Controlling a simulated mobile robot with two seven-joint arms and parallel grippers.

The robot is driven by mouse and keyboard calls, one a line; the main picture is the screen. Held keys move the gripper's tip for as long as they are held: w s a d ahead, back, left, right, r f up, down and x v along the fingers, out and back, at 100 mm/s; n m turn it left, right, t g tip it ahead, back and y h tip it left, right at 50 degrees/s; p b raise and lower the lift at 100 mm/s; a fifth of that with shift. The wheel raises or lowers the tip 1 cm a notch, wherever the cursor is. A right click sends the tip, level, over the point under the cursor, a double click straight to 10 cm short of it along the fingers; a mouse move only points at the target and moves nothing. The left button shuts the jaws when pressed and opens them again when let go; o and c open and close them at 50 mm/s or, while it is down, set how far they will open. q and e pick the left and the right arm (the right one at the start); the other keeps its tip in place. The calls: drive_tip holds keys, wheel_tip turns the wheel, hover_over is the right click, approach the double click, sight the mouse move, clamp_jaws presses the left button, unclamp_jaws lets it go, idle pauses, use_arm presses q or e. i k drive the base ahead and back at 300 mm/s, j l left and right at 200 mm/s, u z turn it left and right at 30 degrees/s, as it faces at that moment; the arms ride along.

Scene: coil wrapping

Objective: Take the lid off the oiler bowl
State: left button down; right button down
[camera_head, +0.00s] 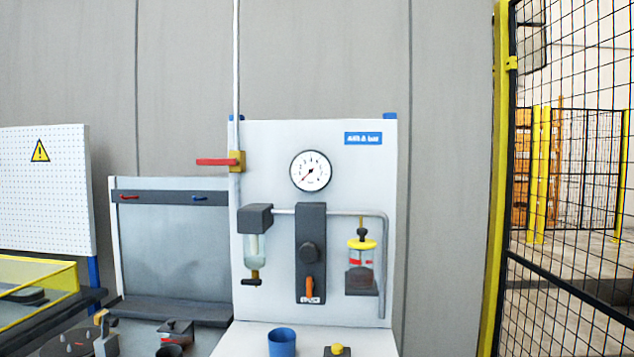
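The oiler bowl (360,262) is on the right side of the white panel, a clear vessel with a red band and dark contents low in it. A flat yellow lid (370,244) sits on top of it, with a small dark knob above. A dark bracket lies around the lower part of the bowl. Neither of my grippers shows in the head view.
The panel (270,145) carries a gauge (310,171), a grey pipe, a dark centre block (311,225) and a filter bowl (255,250). A blue cup (282,342) stands on the white shelf below. A mesh fence (570,200) stands at right.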

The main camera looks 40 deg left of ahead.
sight(362, 243)
drive_tip(key=i+l, duration=0.1)
drive_tip(key=i, duration=0.3)
drive_tip(key=i+l, duration=0.15)
drive_tip(key=i, duration=0.3)
drive_tip(key=u, duration=1.65)
